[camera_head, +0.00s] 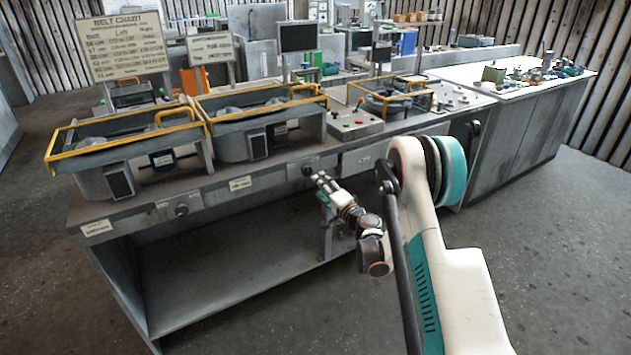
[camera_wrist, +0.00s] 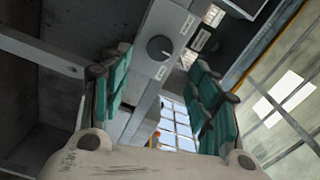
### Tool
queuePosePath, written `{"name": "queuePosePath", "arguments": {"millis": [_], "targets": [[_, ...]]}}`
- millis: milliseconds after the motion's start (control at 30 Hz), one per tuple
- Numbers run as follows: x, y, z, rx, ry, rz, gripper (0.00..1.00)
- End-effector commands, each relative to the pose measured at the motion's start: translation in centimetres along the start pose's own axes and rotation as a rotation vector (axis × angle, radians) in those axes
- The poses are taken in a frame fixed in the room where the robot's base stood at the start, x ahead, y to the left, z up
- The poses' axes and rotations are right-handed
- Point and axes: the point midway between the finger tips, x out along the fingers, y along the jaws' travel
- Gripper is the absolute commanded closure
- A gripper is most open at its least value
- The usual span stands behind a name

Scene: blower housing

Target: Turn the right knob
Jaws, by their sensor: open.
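The right knob (camera_head: 307,170) is a dark round knob on the grey front panel of the long bench, beside a white label. My gripper (camera_head: 321,182) is close in front of it, slightly below and to the right in the head view. In the wrist view a dark round knob (camera_wrist: 159,48) shows between and beyond the two teal-padded fingers of my gripper (camera_wrist: 161,62). The fingers are spread and hold nothing. I see no contact with the knob. The left knob (camera_head: 181,210) sits further left on the same panel.
Two grey trays with yellow rails (camera_head: 125,140) stand on the bench top. A control box with coloured buttons (camera_head: 355,122) is to their right. An open shelf space (camera_head: 230,270) lies below the panel. The floor (camera_head: 560,260) in front is clear.

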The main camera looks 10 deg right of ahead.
Motion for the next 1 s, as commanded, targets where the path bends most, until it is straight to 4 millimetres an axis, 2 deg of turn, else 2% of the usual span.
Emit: {"name": "queuePosePath", "arguments": {"millis": [200, 633, 767, 1000], "targets": [[-2.0, 0.0, 0.0, 0.0, 0.001, 0.0, 0.45], [-2.1, -0.5, 0.1, -0.006, -0.005, 0.003, 0.45], [-2.1, -2.8, 0.5, -0.043, -0.032, 0.022, 0.45], [-3.1, -9.9, 2.2, -0.174, -0.12, 0.096, 0.45]]}}
